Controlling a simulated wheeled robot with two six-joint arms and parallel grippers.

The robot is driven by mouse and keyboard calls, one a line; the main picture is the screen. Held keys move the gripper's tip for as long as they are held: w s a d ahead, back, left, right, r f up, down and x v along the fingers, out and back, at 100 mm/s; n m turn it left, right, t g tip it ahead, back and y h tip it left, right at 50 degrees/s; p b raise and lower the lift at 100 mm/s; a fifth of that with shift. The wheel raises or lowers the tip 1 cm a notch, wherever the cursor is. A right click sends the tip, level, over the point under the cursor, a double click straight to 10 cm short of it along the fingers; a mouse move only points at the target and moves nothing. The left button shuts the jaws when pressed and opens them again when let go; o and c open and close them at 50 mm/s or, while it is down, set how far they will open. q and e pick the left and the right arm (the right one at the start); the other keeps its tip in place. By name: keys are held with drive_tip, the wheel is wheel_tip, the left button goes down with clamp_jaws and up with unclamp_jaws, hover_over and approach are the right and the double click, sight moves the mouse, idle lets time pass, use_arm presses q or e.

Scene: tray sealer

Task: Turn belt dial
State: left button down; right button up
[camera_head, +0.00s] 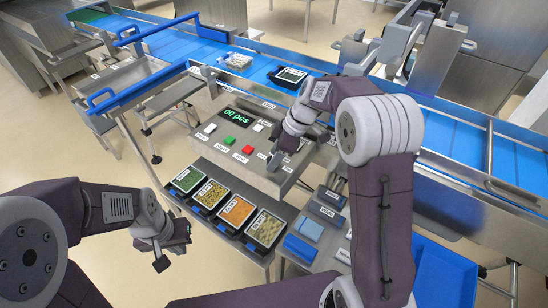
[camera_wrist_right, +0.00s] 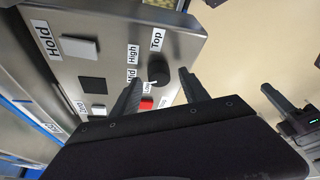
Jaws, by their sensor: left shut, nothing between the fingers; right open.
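The belt dial (camera_wrist_right: 158,72) is a round black knob on the grey control panel (camera_wrist_right: 110,20) in the right wrist view. The labels Low, Mid, High and Top stand beside it. A small white mark on its edge lies by Low. My right gripper (camera_wrist_right: 162,78) is open, with its fingertips on either side of the knob; I cannot tell whether they touch it. In the head view my right gripper (camera_head: 280,158) is at the panel's right part and hides the dial. My left gripper (camera_head: 172,252) is shut and empty, low at the left, away from the panel.
The panel has a green "00 pcs" display (camera_head: 236,115) and red (camera_head: 247,150), green (camera_head: 229,140) and white (camera_head: 210,128) buttons. Several food trays (camera_head: 238,211) stand in front of it. A blue conveyor belt (camera_head: 185,47) runs behind, carrying a black tray (camera_head: 290,75).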

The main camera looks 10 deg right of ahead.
drive_tip(key=shift+s+a+f, duration=0.1)
drive_tip(key=shift+s+f, duration=0.05)
drive_tip(key=shift+f, duration=0.05)
drive_tip(key=shift+w+f, duration=0.15)
drive_tip(key=shift+w, duration=0.15)
drive_tip(key=shift+c, duration=0.6)
clamp_jaws()
